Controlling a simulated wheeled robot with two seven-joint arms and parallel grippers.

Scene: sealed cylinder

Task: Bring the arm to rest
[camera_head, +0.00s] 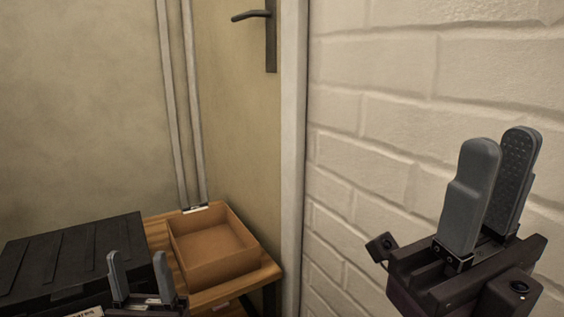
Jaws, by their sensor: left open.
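My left gripper (138,264) shows at the bottom left, its two grey fingers pointing up and set well apart. It is open, with nothing seen between the fingers. It is in front of the black case and the table's left part. My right gripper (500,142) is large at the right, in front of the white brick wall, with its fingers pointing up. The dotted inner pad of its far finger shows past the near finger, so it is open. It appears empty. No cylinder is in view.
An empty open cardboard box (245,262) stands on a wooden table (158,226) at the lower middle. A black ridged case (60,252) is at its left. A door handle (262,15) and white brick wall (400,90) are behind. The box's inside is clear.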

